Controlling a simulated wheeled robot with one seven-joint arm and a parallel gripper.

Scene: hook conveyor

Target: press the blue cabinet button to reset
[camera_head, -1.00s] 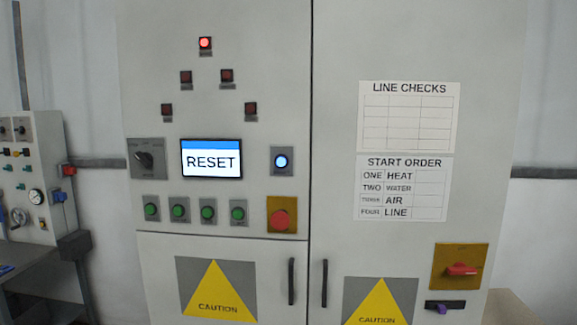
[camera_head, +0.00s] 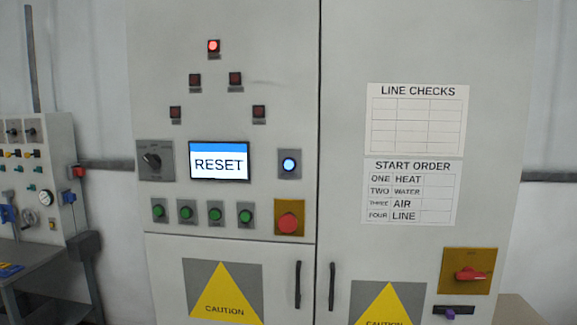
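The blue button (camera_head: 289,165) glows on a small grey plate on the left door of the grey cabinet (camera_head: 345,60). It is just right of a screen (camera_head: 219,162) that reads RESET. My gripper is not in this view, so its place relative to the button cannot be seen. Nothing covers the button.
A red mushroom button (camera_head: 288,223) on a yellow plate sits below the blue button. Several green buttons (camera_head: 186,212) line up to its left. A rotary switch (camera_head: 152,160) is left of the screen. One top lamp (camera_head: 213,46) is lit red. Door handles (camera_head: 298,285) stick out lower down.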

